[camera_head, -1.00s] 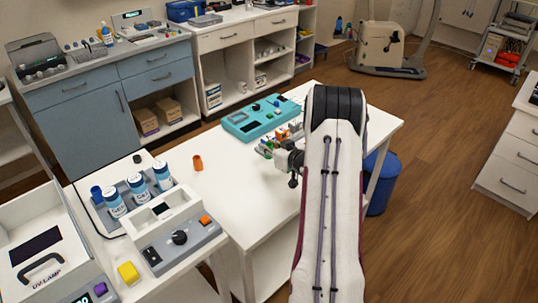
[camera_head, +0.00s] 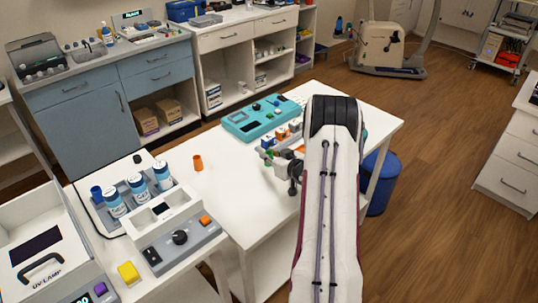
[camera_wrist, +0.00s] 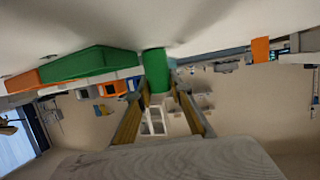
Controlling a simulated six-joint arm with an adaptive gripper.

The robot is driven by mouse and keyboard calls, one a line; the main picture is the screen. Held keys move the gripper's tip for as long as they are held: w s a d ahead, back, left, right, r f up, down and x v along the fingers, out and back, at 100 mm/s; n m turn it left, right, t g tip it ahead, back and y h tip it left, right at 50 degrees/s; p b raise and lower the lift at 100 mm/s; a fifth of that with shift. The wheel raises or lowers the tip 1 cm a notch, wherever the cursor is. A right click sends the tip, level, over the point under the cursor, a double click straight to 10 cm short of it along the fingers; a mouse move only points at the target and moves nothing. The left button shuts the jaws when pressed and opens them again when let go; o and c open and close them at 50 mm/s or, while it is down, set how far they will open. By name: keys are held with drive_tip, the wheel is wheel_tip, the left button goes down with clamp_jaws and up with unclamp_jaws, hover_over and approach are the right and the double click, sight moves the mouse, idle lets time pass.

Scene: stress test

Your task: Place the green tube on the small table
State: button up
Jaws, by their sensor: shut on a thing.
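The green tube (camera_wrist: 157,72) is between the two fingers of my gripper (camera_wrist: 163,98) in the wrist view, and the gripper is shut on it. Its far end is close to a white surface (camera_wrist: 215,22); I cannot tell whether they touch. In the head view my gripper (camera_head: 272,162) is low over the white table (camera_head: 225,195), just in front of a rack of coloured pieces (camera_head: 283,136). A small green patch, probably the tube (camera_head: 267,155), shows at its tip. My arm hides part of the table.
An orange tube (camera_head: 198,162) stands on the white table, left of my gripper. A teal device (camera_head: 262,117) lies behind the rack. A bench with blue-capped bottles (camera_head: 138,187) is at left, and a blue bin (camera_head: 384,185) is at right. The table's front left part is clear.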

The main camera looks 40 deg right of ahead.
drive_tip(key=shift+f, duration=0.1)
drive_tip(key=o, duration=1)
drive_tip(key=shift+v, duration=6.05)
